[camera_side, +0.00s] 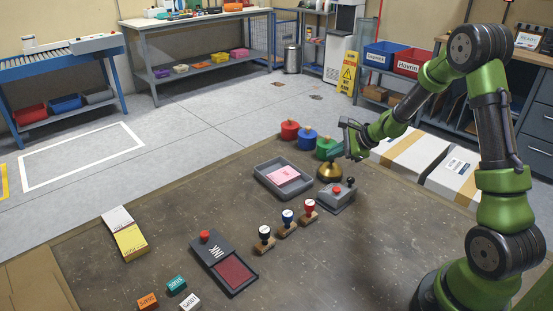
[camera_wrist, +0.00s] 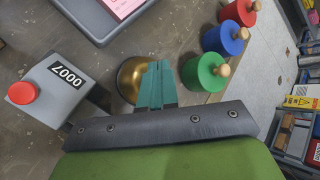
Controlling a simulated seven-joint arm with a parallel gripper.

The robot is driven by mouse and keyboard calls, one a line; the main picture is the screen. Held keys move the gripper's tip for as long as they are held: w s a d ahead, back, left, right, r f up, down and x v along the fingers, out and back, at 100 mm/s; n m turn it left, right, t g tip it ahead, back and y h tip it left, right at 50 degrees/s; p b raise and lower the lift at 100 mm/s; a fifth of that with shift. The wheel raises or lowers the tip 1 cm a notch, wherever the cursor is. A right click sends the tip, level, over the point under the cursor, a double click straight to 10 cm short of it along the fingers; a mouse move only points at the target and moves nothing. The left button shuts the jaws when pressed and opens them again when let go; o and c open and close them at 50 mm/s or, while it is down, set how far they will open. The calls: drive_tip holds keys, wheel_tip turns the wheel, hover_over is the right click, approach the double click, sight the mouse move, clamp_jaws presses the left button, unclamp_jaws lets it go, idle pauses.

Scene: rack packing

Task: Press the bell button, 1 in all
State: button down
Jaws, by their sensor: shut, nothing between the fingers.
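The brass bell (camera_side: 329,173) stands on the table, right of the grey tray and behind the grey counter box. In the wrist view the brass bell (camera_wrist: 127,79) shows as a gold dome partly covered by my fingers. The closed fingers (camera_wrist: 157,68) also show in the wrist view, side by side at the bell's edge. The bell's button is hidden or too small to make out. I cannot tell whether the fingertips touch it.
The grey counter box (camera_side: 337,197) with a red button stands close in front of the bell. Red (camera_side: 289,130), blue (camera_side: 307,139) and green (camera_side: 325,146) knobbed cylinders stand behind it. The grey tray (camera_side: 268,184) holds pink paper. Stamps (camera_side: 287,222) and an ink pad (camera_side: 225,262) lie nearer.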

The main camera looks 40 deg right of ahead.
drive_tip(key=shift+f, duration=0.2)
drive_tip(key=shift+r, duration=0.1)
idle(0.4)
drive_tip(key=shift+r, duration=0.8)
drive_tip(key=shift+r, duration=2.5)
